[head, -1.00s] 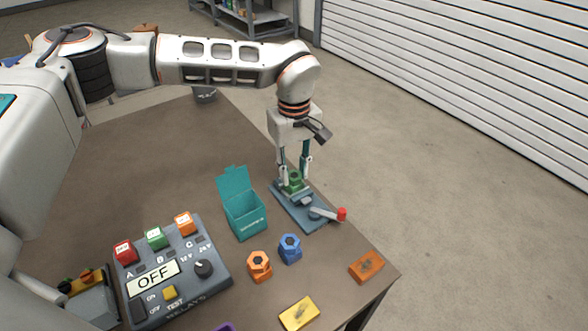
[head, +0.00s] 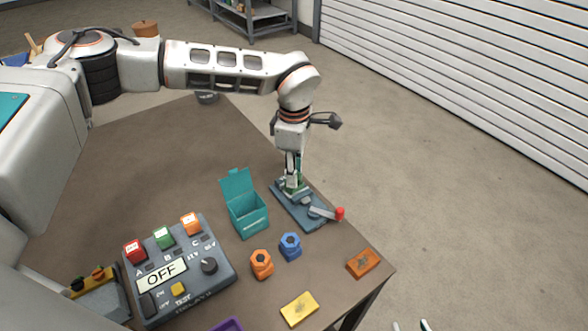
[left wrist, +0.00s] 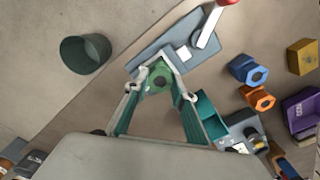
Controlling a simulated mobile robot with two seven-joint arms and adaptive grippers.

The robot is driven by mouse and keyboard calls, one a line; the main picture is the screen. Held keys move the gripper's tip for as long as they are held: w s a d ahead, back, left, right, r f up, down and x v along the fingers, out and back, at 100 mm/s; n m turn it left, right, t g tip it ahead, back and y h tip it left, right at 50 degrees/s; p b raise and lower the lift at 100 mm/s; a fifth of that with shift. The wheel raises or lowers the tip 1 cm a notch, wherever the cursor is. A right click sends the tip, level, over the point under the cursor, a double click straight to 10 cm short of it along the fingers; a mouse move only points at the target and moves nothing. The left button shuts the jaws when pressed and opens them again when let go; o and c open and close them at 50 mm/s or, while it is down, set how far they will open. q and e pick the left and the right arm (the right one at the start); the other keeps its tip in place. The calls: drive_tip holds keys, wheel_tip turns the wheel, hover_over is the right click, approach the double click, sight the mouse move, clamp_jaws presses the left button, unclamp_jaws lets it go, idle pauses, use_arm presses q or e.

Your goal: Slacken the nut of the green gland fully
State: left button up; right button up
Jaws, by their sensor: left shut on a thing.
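The green gland (head: 293,182) stands upright in a blue-grey clamp fixture (head: 313,221) with a red-knobbed lever, near the table's right edge. The gland's nut (left wrist: 157,78) shows from above in the left wrist view, with a dark centre. My left gripper (head: 291,178) points straight down and is shut on the green gland's nut, one finger on either side. The fingers partly hide the gland in the head view. Tips of my right gripper (head: 410,326) show at the bottom edge of the head view, apart with nothing between them.
An open teal box (head: 247,215) stands just left of the fixture. A blue gland (head: 290,246) and an orange gland (head: 262,264) stand in front. A relay panel (head: 180,270) reading OFF, a yellow block (head: 299,309) and an orange block (head: 363,263) lie nearby.

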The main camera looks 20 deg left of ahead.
use_arm(q)
drive_tip(key=n, duration=0.5)
drive_tip(key=shift+n, duration=2.4)
drive_tip(key=o, duration=1.1)
drive_tip(key=shift+r, duration=0.15)
wheel_tip(320, 180, up, 12)
drive_tip(key=shift+f, duration=0.1)
